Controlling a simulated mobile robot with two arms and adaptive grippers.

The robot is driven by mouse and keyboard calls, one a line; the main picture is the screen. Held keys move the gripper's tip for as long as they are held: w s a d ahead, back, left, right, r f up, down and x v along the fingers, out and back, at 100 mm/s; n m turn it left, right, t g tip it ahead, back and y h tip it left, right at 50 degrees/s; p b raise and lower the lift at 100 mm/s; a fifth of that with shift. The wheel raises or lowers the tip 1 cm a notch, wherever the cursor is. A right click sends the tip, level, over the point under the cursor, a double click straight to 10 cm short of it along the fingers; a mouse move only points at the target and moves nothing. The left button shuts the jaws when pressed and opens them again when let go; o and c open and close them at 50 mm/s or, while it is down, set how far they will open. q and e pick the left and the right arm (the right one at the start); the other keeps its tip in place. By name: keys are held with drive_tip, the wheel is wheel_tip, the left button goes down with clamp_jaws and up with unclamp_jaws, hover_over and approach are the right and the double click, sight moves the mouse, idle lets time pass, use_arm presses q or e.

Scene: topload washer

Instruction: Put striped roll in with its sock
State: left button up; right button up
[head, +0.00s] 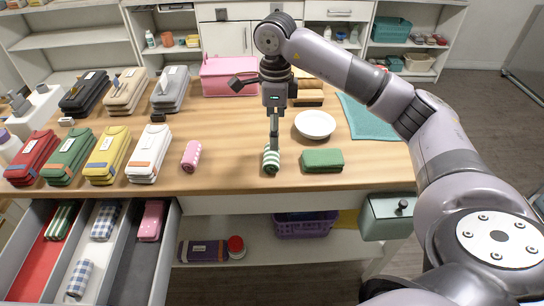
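A green-and-white striped roll (271,159) lies on the wooden table near its front edge. My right gripper (274,140) points down at it, with the fingertips overlapping the roll's top. The fingers show nearly edge-on, so I cannot tell whether they grip it. A matching green-and-white striped sock (61,221) lies in the red-lined left compartment of the open drawer (34,258) at the lower left. My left gripper is not in view.
The drawer's middle compartment holds blue checked rolls (104,221); the right one holds a pink dotted roll (150,220). A pink roll (191,155), green cloth (322,160) and white bowl (315,124) flank the striped roll. Folded stacks (107,154) fill the table's left.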

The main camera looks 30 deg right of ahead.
sight(275, 152)
wheel_tip(275, 152, down, 4)
drive_tip(key=shift+f+p, duration=0.1)
drive_tip(key=shift+p, duration=0.25)
drive_tip(key=f+p, duration=0.1)
drive_tip(key=f, duration=0.3)
drive_tip(key=shift+w+d+f+p, duration=0.1)
drive_tip(key=shift+w+d+p, duration=0.1)
drive_tip(key=shift+p, duration=0.15)
drive_tip(key=shift+f, duration=0.5)
drive_tip(key=c, duration=1)
drive_tip(key=shift+r, duration=0.15)
drive_tip(key=shift+c, duration=0.2)
